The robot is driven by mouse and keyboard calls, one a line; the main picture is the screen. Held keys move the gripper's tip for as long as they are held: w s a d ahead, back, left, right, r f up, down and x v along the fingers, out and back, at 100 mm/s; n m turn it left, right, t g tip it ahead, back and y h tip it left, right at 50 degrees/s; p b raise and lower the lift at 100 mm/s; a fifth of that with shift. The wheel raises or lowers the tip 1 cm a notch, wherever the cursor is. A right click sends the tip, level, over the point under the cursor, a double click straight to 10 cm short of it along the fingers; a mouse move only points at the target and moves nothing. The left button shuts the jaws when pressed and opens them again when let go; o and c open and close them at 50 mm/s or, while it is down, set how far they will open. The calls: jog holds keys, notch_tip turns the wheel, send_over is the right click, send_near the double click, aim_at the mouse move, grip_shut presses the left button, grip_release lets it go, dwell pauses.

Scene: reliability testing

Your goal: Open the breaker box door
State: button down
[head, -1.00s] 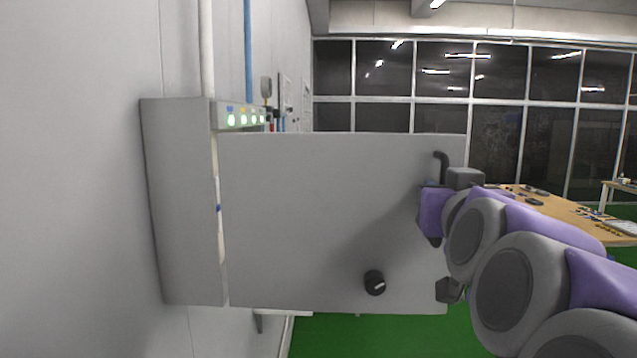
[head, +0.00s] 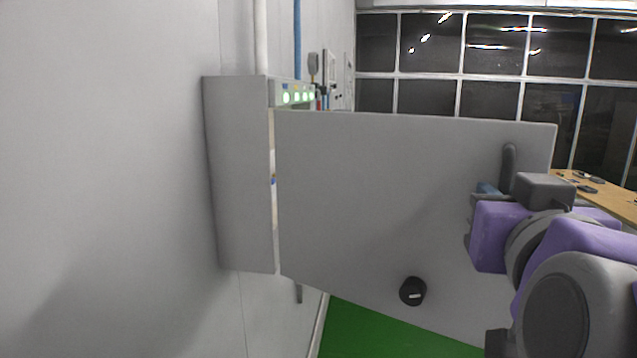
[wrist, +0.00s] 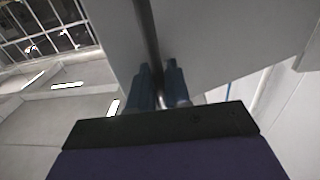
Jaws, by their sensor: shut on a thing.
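The breaker box (head: 238,175) is a grey box on the wall at left in the head view. Its door (head: 390,190) is a large grey panel, swung wide out from the box, with a dark round knob (head: 413,291) low on its face. A dark handle (head: 508,165) is near the door's far right edge. My gripper (head: 487,190) is at the door's right side beside the handle, partly hidden by my wrist. In the wrist view, the two blue-grey fingers (wrist: 160,88) are shut around the dark bar of the handle, with the door behind it.
Green indicator lights (head: 298,97) line the top of the box. Pipes run up the wall (head: 120,150). A wooden table (head: 610,200) with small items stands at the right behind my arm. Green floor (head: 375,335) shows below the door.

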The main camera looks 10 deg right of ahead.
jog(key=shift+r, duration=0.1)
jog(key=c, duration=1.3)
grip_release()
jog(key=shift+a, duration=0.1)
jog(key=b+v, duration=0.2)
jog(key=v, duration=1.5)
jog(key=shift+s+a, duration=0.2)
jog(key=shift+s, duration=0.1)
jog(key=shift+w+f, duration=0.1)
jog(key=shift+f, duration=0.1)
